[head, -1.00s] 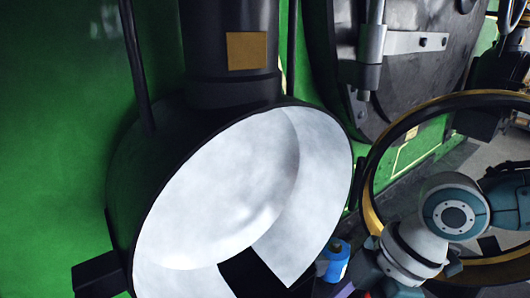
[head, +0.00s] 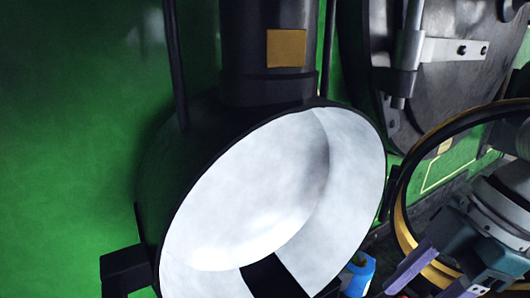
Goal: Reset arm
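My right gripper (head: 422,288) is at the lower right, at the end of my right arm (head: 485,225). Its two purple fingers stand apart, with the yellow ring showing between them, and I see nothing held. The lower ends of the fingers are near or past the bottom edge. A blue object (head: 359,272) is just left of the fingers, apart from them in the picture and partly cut off by the bottom edge. My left gripper is not in view.
A large black lamp housing with a white interior (head: 255,200) fills the middle. A black column with a brass plate (head: 286,47) rises above it. A black-and-yellow ring (head: 402,215) is behind my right arm. A green wall (head: 80,130) is at left, a dark round door (head: 450,85) upper right.

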